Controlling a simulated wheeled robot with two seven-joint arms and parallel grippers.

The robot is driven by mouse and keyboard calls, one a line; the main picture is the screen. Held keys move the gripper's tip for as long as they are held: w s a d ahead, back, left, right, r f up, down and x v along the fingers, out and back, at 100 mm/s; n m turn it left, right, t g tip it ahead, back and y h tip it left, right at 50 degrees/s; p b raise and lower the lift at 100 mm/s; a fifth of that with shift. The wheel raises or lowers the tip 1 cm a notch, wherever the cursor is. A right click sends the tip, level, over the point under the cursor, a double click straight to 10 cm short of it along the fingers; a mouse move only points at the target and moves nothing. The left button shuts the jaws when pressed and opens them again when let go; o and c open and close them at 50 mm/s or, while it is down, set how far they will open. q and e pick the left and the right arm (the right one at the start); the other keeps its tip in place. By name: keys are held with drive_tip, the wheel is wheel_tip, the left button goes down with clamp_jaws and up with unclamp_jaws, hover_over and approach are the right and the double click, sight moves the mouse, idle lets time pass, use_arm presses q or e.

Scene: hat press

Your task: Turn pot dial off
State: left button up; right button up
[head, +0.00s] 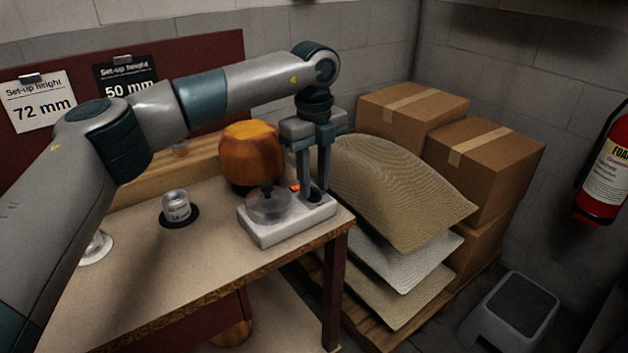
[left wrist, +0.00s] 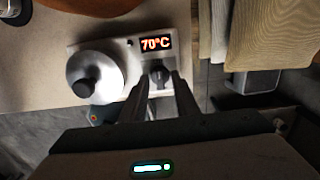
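The pot (head: 268,208) is a small round vessel with a black knob, set in a pale base unit (head: 285,229) at the table's right end. In the left wrist view the pot (left wrist: 94,80) sits left of a lit display (left wrist: 156,43) reading 70°C. The dark pot dial (left wrist: 158,74) is just below the display in that view. My left gripper (head: 313,190) points down over the dial end of the base. Its fingers are apart, with the dial between their tips (left wrist: 160,80); contact with the dial cannot be made out. My right gripper is in neither view.
An orange-brown rounded block (head: 251,155) stands behind the pot. A small clear jar on a dark disc (head: 177,207) is to the left. Stacked woven sheets (head: 400,190), cardboard boxes (head: 483,165) and a grey stool (head: 510,310) are right of the table (head: 230,255).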

sight(314, 188)
use_arm(q)
wheel_tip(314, 188, up, 17)
drive_tip(key=shift+r+p, duration=0.15)
drive_tip(key=shift+p, duration=0.2)
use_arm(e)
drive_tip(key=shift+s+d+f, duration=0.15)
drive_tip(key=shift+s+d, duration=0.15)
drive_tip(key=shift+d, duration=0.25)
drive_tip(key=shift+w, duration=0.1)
